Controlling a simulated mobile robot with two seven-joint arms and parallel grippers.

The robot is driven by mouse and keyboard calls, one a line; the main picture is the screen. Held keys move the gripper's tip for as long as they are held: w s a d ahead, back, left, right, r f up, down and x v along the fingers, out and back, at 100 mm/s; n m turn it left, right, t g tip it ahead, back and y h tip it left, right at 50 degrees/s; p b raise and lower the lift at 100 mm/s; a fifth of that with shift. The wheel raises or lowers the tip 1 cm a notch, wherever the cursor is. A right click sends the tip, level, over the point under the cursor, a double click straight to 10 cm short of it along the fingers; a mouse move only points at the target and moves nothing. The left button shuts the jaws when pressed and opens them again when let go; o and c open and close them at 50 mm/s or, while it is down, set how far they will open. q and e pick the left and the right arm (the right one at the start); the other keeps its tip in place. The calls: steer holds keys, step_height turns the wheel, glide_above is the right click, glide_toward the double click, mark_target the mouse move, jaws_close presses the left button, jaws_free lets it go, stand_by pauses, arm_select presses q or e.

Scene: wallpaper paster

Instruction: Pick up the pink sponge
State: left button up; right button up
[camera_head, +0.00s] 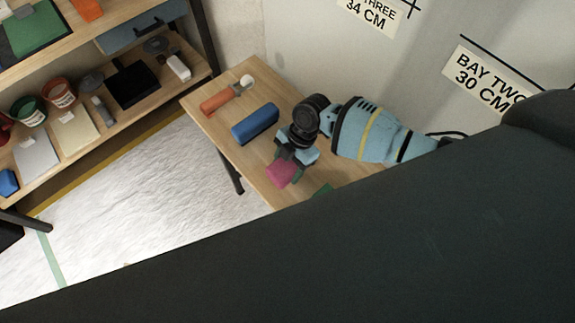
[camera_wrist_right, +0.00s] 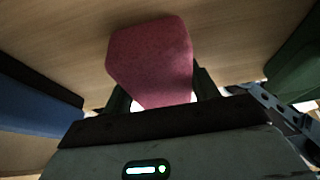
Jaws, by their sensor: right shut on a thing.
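The pink sponge (camera_head: 283,173) is at the front edge of the small wooden table (camera_head: 225,125) in the head view. My right gripper (camera_head: 291,158) reaches it from above and is shut on it. In the right wrist view the pink sponge (camera_wrist_right: 152,58) sits between the two dark fingers (camera_wrist_right: 160,90). The table surface shows behind it; I cannot tell whether the sponge touches it. My left gripper is not in view.
A blue block (camera_head: 255,124) lies left of the sponge. An orange-handled tool (camera_head: 222,98) lies farther left. A green thing (camera_head: 323,191) is close on the right. A shelf (camera_head: 130,110) with tubs and tools stands at left. A large dark shape covers the lower right.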

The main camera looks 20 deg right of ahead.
mark_target(287, 165)
steer(key=shift+r, duration=0.2)
step_height(287, 165, up, 9)
steer(key=shift+r+p, duration=0.1)
steer(key=shift+p, duration=0.6)
steer(key=shift+r, duration=0.35)
steer(key=o, duration=0.5)
steer(key=shift+c, duration=0.2)
steer(key=c, duration=0.5)
